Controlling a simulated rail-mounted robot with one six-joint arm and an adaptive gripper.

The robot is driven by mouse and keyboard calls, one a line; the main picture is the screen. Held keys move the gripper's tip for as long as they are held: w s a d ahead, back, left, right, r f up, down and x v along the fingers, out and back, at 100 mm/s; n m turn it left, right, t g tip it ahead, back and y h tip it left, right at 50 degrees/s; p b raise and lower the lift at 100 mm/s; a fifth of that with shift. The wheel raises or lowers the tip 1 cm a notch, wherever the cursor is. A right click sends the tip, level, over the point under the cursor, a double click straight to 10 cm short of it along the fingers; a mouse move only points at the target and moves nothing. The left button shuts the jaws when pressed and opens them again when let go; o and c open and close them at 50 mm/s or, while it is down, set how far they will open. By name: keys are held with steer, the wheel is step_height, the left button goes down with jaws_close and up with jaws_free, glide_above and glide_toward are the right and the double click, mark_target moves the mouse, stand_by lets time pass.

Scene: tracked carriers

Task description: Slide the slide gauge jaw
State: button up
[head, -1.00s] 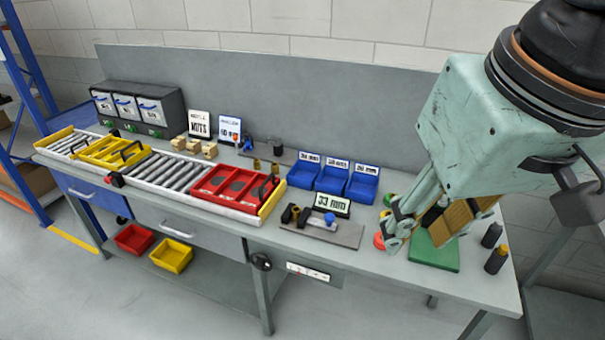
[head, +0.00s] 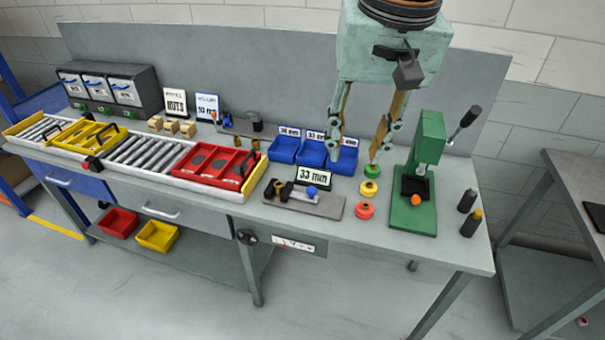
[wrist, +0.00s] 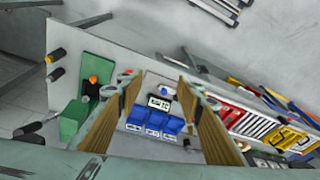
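I cannot tell exactly which block is the jaw. My gripper (head: 355,152) is wide open and empty, pointing down above the bench, right of the gauge and apart from it. Its tan-padded fingers also show in the wrist view (wrist: 160,115).
Blue bins (head: 313,153) stand behind the gauge. Green, yellow and red buttons (head: 367,188) and a green press (head: 430,150) with a lever are to its right. A roller track with a red tray (head: 215,165) lies left. Bare bench (head: 350,238) is in front.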

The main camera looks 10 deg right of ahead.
steer(key=w+f+m+g+p, duration=0.15)
steer(key=w+f, duration=0.25)
steer(key=w, duration=0.4)
steer(key=w+f+m+p, duration=0.1)
steer(key=w+f+m, duration=0.1)
steer(key=w+f, duration=0.35)
steer(key=m+g+p, duration=0.1)
steer(key=m+p, duration=0.1)
steer(key=m, duration=0.1)
glide_above(312, 189)
step_height(312, 189, down, 14)
steer(key=shift+f, duration=0.2)
steer(key=shift+a+f, duration=0.1)
steer(key=shift+f+b, duration=0.3)
steer(key=shift+f, duration=6.5)
steer(key=shift+c, duration=0.2)
